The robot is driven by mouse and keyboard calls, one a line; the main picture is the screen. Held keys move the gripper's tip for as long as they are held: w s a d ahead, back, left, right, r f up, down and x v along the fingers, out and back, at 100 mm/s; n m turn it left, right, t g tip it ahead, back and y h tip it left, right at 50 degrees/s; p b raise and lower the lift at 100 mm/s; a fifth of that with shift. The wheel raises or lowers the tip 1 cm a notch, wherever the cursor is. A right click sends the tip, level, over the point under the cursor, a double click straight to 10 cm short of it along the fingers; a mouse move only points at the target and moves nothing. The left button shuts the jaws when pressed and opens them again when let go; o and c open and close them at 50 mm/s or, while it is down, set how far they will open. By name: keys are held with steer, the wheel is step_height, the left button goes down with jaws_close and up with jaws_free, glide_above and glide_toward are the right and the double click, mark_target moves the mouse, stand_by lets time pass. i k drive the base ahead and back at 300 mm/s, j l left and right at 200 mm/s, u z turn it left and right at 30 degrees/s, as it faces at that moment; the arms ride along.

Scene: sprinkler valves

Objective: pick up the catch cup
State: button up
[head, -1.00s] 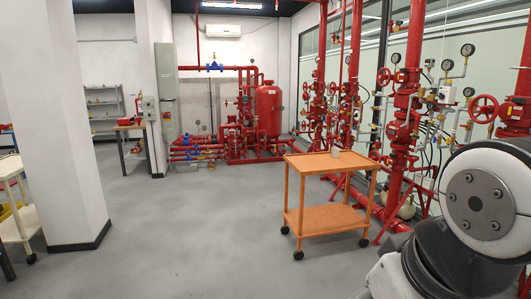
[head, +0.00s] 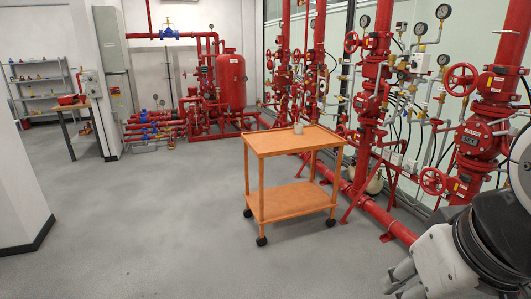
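A small grey cup (head: 298,128), which looks like the catch cup, stands on the top shelf of an orange wheeled cart (head: 268,146), towards its back right. The cart stands on the open floor ahead, with an empty lower shelf. Part of my arm shows at the lower right edge of the head view.
Red sprinkler risers with valves and gauges (head: 369,100) line the right wall, with a low red pipe (head: 392,226) along the floor beside the cart. A red tank (head: 231,80) stands at the back. The grey floor (head: 150,220) left of the cart is clear.

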mark_target(298, 128)
steer(key=i+l+z, duration=0.3)
steer(key=i, duration=0.6)
steer(key=i+z, duration=0.3)
steer(key=i, duration=0.6)
steer(key=i+u, duration=0.2)
steer(key=i, duration=0.35)
steer(key=i+l+u, duration=0.2)
steer(key=i, duration=0.35)
steer(key=i+l+u, duration=0.2)
steer(key=i, duration=0.35)
steer(key=i+l+u, duration=0.2)
steer(key=i+l, duration=0.15)
steer(key=i, duration=0.15)
steer(key=i+l+u, duration=0.4)
steer(key=i+l, duration=0.05)
steer(key=i, duration=0.05)
